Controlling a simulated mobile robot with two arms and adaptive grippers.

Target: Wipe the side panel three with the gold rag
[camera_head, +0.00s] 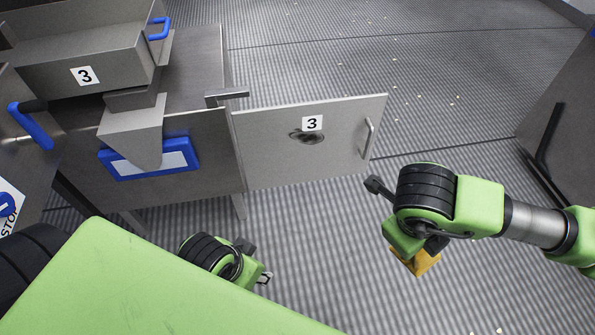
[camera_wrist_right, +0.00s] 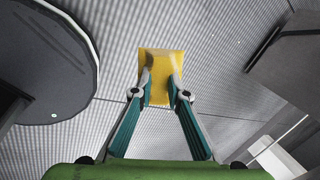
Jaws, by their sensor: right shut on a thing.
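Side panel three (camera_head: 268,160) is a flat grey panel with a "3" label and a bar handle on its right side. A dark smudge (camera_head: 306,137) lies on it just under and beside the label. My right gripper (camera_head: 428,254) is below and to the right of the panel, apart from it. It is shut on the gold rag (camera_head: 416,264). In the right wrist view the gold rag (camera_wrist_right: 162,63) sits between the fingertips of my right gripper (camera_wrist_right: 161,90). My left gripper (camera_head: 264,278) is low in the middle, partly hidden by its own arm; its fingers are too small to read.
A grey machine (camera_head: 205,65) with a hopper marked "3" (camera_head: 118,68) and a blue-framed plate (camera_head: 150,160) stands at the left. A dark cabinet (camera_head: 565,130) is at the right edge. Ribbed floor (camera_head: 330,225) lies open below the panel, with small crumbs scattered farther back.

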